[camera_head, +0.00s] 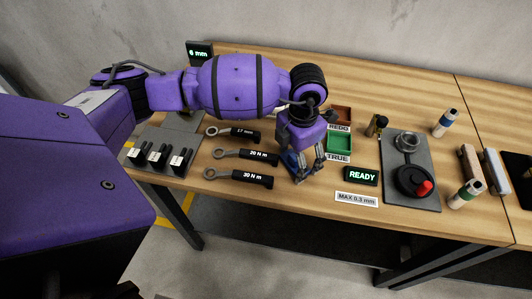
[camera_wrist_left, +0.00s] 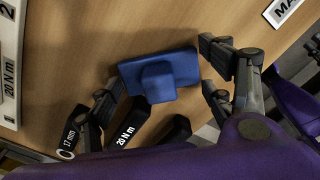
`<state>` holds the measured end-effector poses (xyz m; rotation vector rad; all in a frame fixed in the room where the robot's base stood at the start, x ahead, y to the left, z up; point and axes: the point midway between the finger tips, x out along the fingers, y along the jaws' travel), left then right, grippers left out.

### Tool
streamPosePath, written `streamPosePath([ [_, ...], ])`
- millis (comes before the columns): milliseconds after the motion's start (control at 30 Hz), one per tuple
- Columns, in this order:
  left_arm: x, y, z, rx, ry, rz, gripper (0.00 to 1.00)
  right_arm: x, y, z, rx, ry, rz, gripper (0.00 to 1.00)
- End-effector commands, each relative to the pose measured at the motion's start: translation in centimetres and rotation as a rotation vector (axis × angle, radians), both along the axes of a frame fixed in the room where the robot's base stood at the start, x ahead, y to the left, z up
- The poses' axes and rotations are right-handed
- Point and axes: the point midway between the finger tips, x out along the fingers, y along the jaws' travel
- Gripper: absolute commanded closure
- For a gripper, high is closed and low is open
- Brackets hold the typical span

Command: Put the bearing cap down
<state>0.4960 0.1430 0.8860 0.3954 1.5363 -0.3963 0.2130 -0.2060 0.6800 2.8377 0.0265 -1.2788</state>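The bearing cap (camera_wrist_left: 160,75) is a blue block with a raised square boss. In the wrist view it lies between the fingers of my left gripper (camera_wrist_left: 165,80), which sit against its two ends. In the head view my left gripper (camera_head: 302,172) points down over the bench near its front edge, and its fingers partly hide the blue cap (camera_head: 291,162). I cannot tell how far the cap is above the wood. A red tray marked REDO (camera_head: 341,112) and a green tray marked TRUE (camera_head: 338,145) stand just right of the gripper. My right gripper is not in view.
Wrenches marked 17 mm (camera_head: 240,132), 20 N m (camera_head: 250,156) and 30 N m (camera_head: 245,177) lie left of the gripper. A READY display (camera_head: 361,176) and a MAX 0.3 mm plate (camera_head: 356,199) are to its right. A grey plate (camera_head: 425,150) with a dial fixture stands farther right.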

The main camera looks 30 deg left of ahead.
Motion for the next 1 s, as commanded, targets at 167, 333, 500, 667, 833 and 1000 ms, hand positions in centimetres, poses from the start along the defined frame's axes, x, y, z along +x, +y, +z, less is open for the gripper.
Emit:
streamPosePath([
  [167,0.1,-0.1,0.2,-0.001,-0.003,-0.001,0.1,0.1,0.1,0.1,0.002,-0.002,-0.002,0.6],
  [333,0.1,-0.1,0.2,0.0,-0.004,-0.001,0.1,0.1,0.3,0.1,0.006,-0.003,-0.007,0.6],
  [500,0.2,-0.1,0.8,0.0,-0.007,-0.001,0.1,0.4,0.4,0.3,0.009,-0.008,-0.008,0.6],
  [667,0.3,-0.1,3.1,-0.001,-0.01,-0.002,0.1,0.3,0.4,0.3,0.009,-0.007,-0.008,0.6],
  [833,0.3,-0.1,6.8,0.0,-0.009,-0.002,0.1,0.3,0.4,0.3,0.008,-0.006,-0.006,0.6],
  [1000,0.2,-0.1,10.1,0.0,-0.007,-0.002,0.1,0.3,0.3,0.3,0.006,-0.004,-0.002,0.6],
])
